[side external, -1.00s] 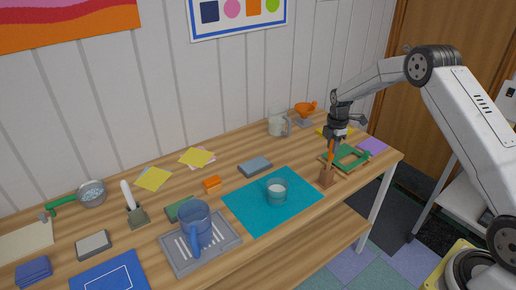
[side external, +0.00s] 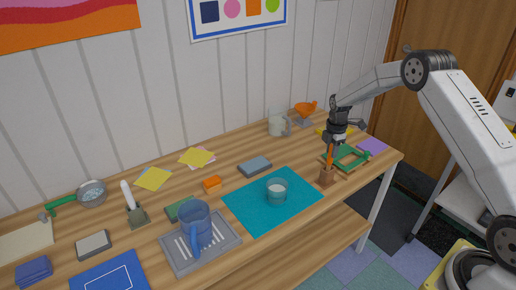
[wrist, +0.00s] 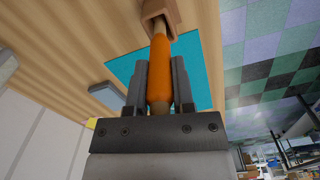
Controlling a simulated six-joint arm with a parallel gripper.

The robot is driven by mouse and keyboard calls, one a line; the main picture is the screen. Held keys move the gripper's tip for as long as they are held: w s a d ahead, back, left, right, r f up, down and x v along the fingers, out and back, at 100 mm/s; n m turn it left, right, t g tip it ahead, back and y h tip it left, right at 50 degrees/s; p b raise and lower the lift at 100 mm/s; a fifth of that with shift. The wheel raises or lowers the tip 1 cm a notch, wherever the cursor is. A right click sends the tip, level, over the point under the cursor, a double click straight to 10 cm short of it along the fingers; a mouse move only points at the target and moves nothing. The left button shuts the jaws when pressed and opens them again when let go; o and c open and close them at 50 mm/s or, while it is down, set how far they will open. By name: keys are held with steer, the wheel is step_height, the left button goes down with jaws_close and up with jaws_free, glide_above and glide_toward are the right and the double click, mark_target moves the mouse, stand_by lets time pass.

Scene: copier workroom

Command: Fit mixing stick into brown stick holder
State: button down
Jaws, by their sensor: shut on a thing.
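The mixing stick, with an orange grip (wrist: 160,75) and a pale wooden shaft, is held upright in my gripper (side external: 333,142). The stick also shows as a thin orange bar (side external: 330,158) in the side view. In the wrist view both fingers of my gripper (wrist: 159,82) are closed on the orange part. The brown stick holder (side external: 327,178) stands on the table directly below the gripper. In the wrist view the stick's lower end overlaps the opening of the holder (wrist: 172,14); how deep it sits is hidden.
A green frame (side external: 350,160) lies close behind and right of the holder. A teal mat (side external: 245,212) with a glass cup (side external: 277,193) is to its left. A clear mug (side external: 278,126) and an orange funnel (side external: 304,109) stand at the back. The table's front edge is near the holder.

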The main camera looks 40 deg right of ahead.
steer(key=shift+c, duration=2)
jaws_free()
steer(key=shift+r, duration=3.85)
